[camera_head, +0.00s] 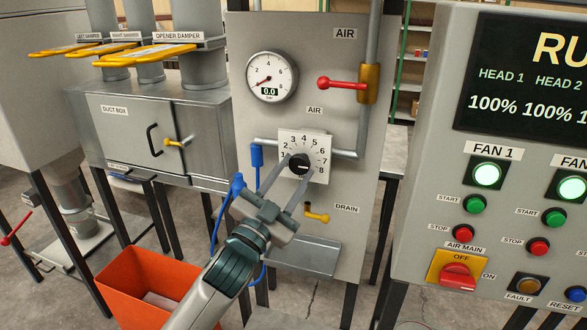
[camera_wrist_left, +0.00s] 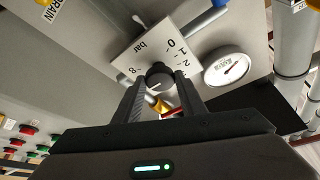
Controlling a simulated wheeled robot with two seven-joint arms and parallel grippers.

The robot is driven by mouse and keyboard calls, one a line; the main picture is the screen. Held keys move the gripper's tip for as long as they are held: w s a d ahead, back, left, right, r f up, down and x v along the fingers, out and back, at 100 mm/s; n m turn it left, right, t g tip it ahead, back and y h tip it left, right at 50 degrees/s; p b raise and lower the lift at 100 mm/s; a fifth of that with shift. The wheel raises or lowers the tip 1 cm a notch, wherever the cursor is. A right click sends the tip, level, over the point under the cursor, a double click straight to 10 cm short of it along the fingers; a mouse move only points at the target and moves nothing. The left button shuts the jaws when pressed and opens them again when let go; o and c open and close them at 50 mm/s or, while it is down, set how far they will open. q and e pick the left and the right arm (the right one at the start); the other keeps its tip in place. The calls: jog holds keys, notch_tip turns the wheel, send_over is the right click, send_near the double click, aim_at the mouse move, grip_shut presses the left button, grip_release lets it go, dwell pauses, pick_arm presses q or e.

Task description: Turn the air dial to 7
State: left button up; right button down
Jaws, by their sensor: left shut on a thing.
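The air dial (camera_head: 299,161) is a black round knob on a white square scale plate (camera_head: 317,143) with numbers around its edge. A light mark shows on the knob, low and toward the right, nearest the 8 side; the exact number is hard to read. My left gripper (camera_head: 298,170) is shut on the knob, one finger on each side. The wrist view shows the knob (camera_wrist_left: 158,74) between the two fingers, with the plate (camera_wrist_left: 143,55) behind it. The gauge (camera_head: 271,77) above reads 0.0. My right gripper is out of view.
A red-handled air valve (camera_head: 343,84) sits above the dial, and a yellow drain valve (camera_head: 317,216) below it. A grey pipe (camera_head: 367,125) runs right of the plate. The fan control panel (camera_head: 440,150) stands at right, an orange bin (camera_head: 130,285) at lower left.

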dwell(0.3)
pick_arm(q)
jog(key=o, duration=1.1)
jog(key=shift+c, duration=0.2)
jog(key=shift+s+a+f, duration=0.25)
jog(key=shift+s, duration=0.15)
jog(key=b+v, duration=0.5)
jog(key=v, duration=1.1)
jog(key=shift+s, duration=0.15)
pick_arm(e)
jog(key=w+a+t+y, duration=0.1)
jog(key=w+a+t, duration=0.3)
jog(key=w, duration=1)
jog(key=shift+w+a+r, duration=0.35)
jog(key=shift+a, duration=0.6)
pick_arm(q)
jog(key=shift+f, duration=0.15)
